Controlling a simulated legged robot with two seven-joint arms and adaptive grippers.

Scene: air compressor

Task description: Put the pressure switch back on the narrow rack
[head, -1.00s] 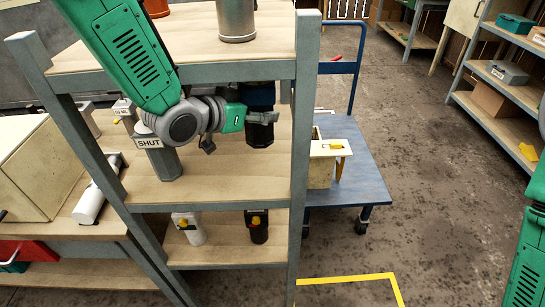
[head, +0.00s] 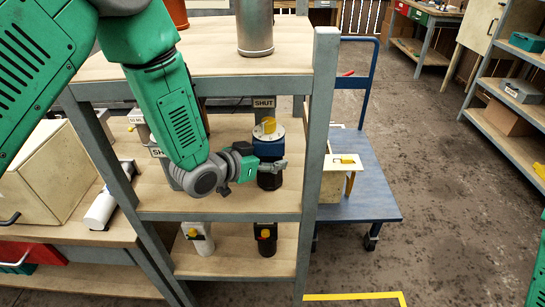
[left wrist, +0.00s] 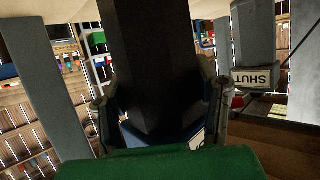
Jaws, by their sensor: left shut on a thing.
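The pressure switch, as I take it, is a black body with a blue collar (head: 267,149), a pale round flange and a yellow top. It is upright at the right part of the rack's middle shelf (head: 235,201). My left gripper (head: 268,167) is shut on it from the left, below the collar. In the left wrist view, which is upside down, the black body (left wrist: 147,60) stands between the fingers of the left gripper (left wrist: 160,112). I cannot tell whether its base touches the shelf. My right gripper is not in view.
The rack's right front post (head: 320,150) is close to the switch's right. A SHUT sign (head: 264,103) is on a grey post behind it. Two small units, white (head: 199,238) and black (head: 266,240), stand on the shelf below. A blue cart (head: 365,192) stands to the right.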

